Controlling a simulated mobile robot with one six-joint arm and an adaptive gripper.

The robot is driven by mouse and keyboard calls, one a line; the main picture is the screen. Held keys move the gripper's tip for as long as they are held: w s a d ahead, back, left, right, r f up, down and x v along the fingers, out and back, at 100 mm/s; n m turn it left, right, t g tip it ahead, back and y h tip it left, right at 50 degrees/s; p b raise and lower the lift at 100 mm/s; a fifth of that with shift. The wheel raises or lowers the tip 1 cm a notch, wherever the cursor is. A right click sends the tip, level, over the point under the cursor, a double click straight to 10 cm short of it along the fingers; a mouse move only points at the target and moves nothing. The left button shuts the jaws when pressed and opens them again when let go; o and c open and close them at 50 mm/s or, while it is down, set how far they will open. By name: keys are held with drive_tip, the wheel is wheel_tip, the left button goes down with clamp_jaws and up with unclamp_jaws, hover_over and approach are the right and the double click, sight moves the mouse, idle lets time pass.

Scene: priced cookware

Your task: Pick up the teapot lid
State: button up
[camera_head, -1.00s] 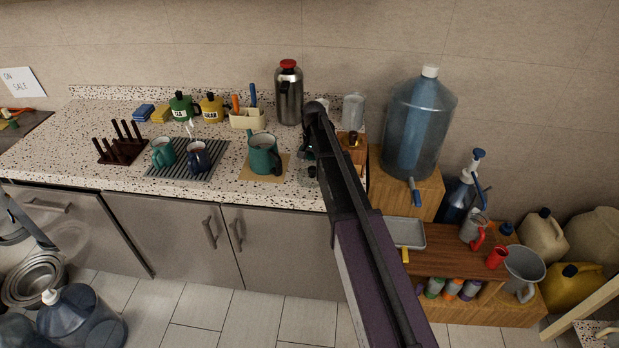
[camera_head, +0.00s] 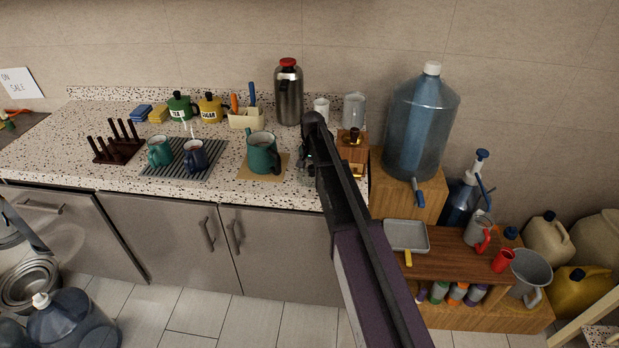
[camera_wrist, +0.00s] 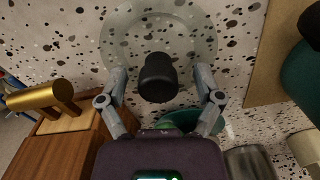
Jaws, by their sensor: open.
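The teapot lid is a clear glass disc with a black knob (camera_wrist: 158,77), lying on the speckled counter in the wrist view. My gripper (camera_wrist: 160,72) is open, with one finger on each side of the knob and a gap on both sides. In the head view my arm hides most of the lid, and my gripper (camera_head: 307,165) shows only partly at the arm's left edge. A green pot (camera_head: 263,154) stands on a tan board to the left; its side also shows in the wrist view (camera_wrist: 303,76).
A wooden stand with a brass piece (camera_head: 352,137) is close on the right; its brass bar shows in the wrist view (camera_wrist: 40,97). A white cup (camera_head: 321,107) and steel flask (camera_head: 288,95) stand behind. A green object (camera_wrist: 180,119) is partly hidden below my gripper.

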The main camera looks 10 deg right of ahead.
sight(312, 166)
drive_tip(key=shift+c, duration=0.2)
clamp_jaws()
idle(0.3)
drive_tip(key=shift+r, duration=0.1)
wheel_tip(312, 166, up, 3)
drive_tip(key=p, duration=0.3)
drive_tip(key=shift+r+p, duration=0.2)
drive_tip(key=shift+p, duration=0.15)
drive_tip(key=s+d, duration=0.2)
drive_tip(key=s, duration=0.5)
drive_tip(key=s+d+r+p, duration=0.1)
drive_tip(key=s+d, duration=0.1)
drive_tip(key=s, duration=0.6)
drive_tip(key=shift+s+d+r, duration=0.2)
drive_tip(key=shift+d, duration=0.05)
drive_tip(key=shift+a, duration=0.15)
